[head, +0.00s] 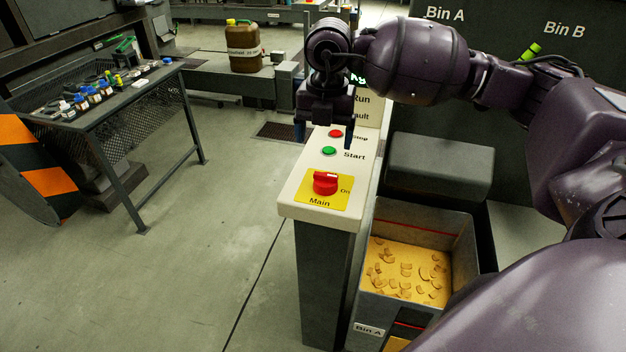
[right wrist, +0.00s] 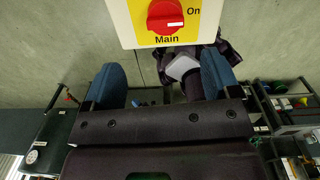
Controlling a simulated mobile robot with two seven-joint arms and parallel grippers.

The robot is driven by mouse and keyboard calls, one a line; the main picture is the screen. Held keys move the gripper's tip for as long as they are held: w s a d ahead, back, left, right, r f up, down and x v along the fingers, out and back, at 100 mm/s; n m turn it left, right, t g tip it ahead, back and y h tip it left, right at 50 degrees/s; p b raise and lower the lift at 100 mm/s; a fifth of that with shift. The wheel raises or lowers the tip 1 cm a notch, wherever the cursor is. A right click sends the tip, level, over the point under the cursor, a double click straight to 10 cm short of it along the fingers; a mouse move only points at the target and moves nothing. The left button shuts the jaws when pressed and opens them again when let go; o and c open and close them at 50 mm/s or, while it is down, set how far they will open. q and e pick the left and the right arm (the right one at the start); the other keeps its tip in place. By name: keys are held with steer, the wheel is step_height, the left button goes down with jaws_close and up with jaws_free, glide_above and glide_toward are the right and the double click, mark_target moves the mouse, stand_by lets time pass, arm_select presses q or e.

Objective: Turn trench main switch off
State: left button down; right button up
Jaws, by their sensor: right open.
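The main switch is a red rotary knob (head: 326,183) on a yellow plate (head: 312,191) marked "Main" and "On", at the near end of a white-topped console (head: 291,208). The knob also shows at the top of the right wrist view (right wrist: 166,16), with its white mark toward the right, near "On". My right gripper (head: 323,132) is open and empty, pointing down above the console, beyond the knob in the head view. In the right wrist view its two blue fingertips (right wrist: 160,78) stand wide apart and do not touch the knob. My left gripper is not in view.
A green Start button (head: 328,151) and a red Stop button (head: 335,133) sit behind the switch on the console. Bin A (head: 368,330) with tan pieces stands right of it. A table (head: 130,88) with small items is at left. The floor between is clear.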

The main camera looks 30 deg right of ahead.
mark_target(326, 174)
steer(key=shift+s+d+f+m, duration=0.2)
steer(key=shift+d+m, duration=0.15)
steer(key=shift+m, duration=0.15)
step_height(326, 174, down, 10)
steer(key=shift+a+f+b, duration=0.1)
steer(key=shift+f+b, duration=0.15)
steer(key=shift+b, duration=0.2)
steer(key=c, duration=0.9)
